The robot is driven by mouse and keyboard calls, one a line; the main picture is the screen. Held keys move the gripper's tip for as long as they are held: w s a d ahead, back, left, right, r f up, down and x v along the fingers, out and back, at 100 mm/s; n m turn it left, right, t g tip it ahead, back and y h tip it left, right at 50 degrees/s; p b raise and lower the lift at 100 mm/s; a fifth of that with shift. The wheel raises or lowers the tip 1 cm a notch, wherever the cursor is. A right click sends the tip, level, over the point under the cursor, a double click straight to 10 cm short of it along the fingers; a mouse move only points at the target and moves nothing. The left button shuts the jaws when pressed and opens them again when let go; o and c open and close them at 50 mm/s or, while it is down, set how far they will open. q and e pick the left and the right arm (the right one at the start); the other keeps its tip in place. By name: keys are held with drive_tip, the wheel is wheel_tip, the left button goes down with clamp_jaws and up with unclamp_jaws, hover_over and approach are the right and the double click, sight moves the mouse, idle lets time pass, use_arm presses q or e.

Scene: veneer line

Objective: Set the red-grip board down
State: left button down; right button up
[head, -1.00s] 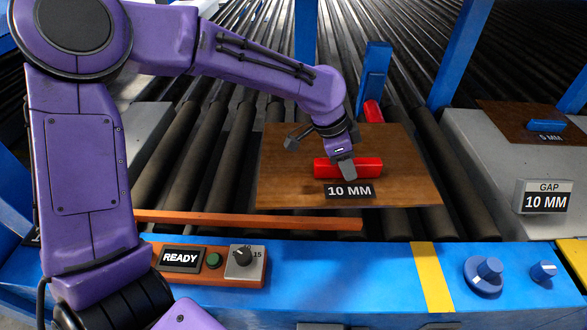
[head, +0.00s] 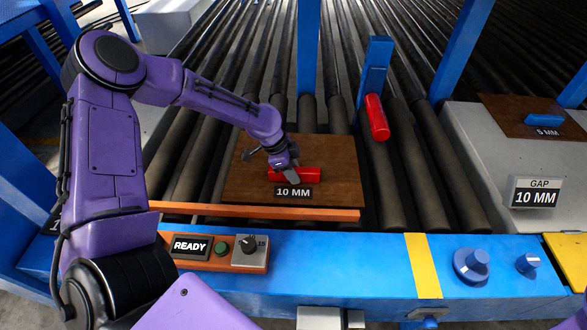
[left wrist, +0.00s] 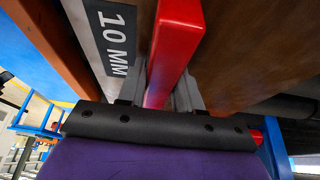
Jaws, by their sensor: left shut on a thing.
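The brown board (head: 340,165) with a red grip (head: 308,175) and a "10 MM" label (head: 293,192) is over the rollers, just behind the orange bar (head: 255,211). It looks level; I cannot tell whether it touches the rollers. My left gripper (head: 289,174) is shut on the red grip from above. In the left wrist view the red grip (left wrist: 178,40) sits between the two fingers, the board (left wrist: 250,45) lies to its right and the orange bar (left wrist: 45,50) to the left. My right gripper is not in view.
A blue post (head: 373,75) with a red cylinder (head: 376,118) stands right of the board. Bare rollers (head: 425,160) lie beyond it. A grey stand at right holds a board with a blue grip (head: 543,119) and a "GAP 10 MM" sign (head: 536,191). A "READY" panel (head: 190,247) is in front.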

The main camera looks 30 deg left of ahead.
use_arm(q)
drive_tip(key=shift+f, duration=0.25)
drive_tip(key=c, duration=0.8)
unclamp_jaws()
drive_tip(key=shift+d, duration=0.1)
drive_tip(key=shift+o, duration=0.2)
drive_tip(key=b+v, duration=0.1)
drive_tip(key=v, duration=1.1)
drive_tip(key=shift+d+r, duration=0.1)
